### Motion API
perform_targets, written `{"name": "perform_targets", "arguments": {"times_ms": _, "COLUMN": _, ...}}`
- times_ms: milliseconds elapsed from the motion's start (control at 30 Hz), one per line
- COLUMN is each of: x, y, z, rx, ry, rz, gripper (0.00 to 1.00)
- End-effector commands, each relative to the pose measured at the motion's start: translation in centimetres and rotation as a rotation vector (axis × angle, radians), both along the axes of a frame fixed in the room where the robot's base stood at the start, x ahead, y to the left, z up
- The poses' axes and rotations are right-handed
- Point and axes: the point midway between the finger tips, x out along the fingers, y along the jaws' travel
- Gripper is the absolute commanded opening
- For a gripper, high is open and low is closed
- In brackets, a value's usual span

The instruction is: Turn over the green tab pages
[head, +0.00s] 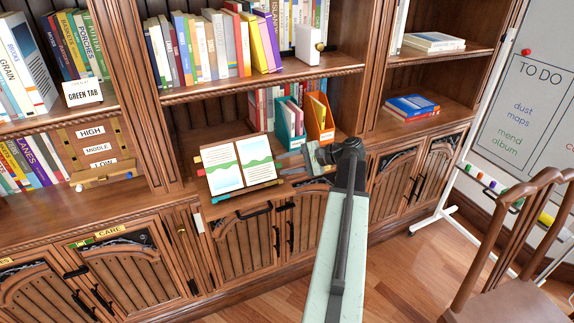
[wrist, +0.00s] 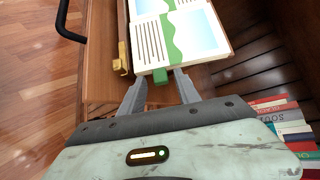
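An open book (head: 226,176) with a green band across its white pages lies tilted on a wooden stand on the cabinet ledge. It fills the top of the wrist view (wrist: 205,30). A green tab (wrist: 160,76) sticks out from its page edge, between my fingertips. My gripper (head: 284,163) is at the book's right edge in the head view. In the wrist view, my gripper (wrist: 161,79) has its two grey fingers apart, one on each side of the tab. I cannot tell whether either finger touches it. The tab is not clear in the head view.
A card reading GREEN TAB (head: 83,92) stands on the left shelf. Teal (head: 290,122) and orange (head: 320,117) file holders stand behind my gripper. A wooden chair (head: 515,250) is at right, near a whiteboard (head: 530,110). Wood floor (head: 410,275) is open before the cabinets.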

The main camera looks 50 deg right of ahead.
Motion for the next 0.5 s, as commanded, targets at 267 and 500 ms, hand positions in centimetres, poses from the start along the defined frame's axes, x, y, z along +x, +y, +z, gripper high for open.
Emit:
{"name": "perform_targets", "arguments": {"times_ms": 267, "x": -0.03, "y": 0.0, "z": -0.03, "rx": 0.0, "ry": 0.001, "rz": 0.0, "gripper": 0.0}}
{"name": "perform_targets", "arguments": {"times_ms": 500, "x": -0.04, "y": 0.02, "z": -0.07, "rx": -0.001, "ry": 0.003, "rz": 0.001, "gripper": 0.0}}
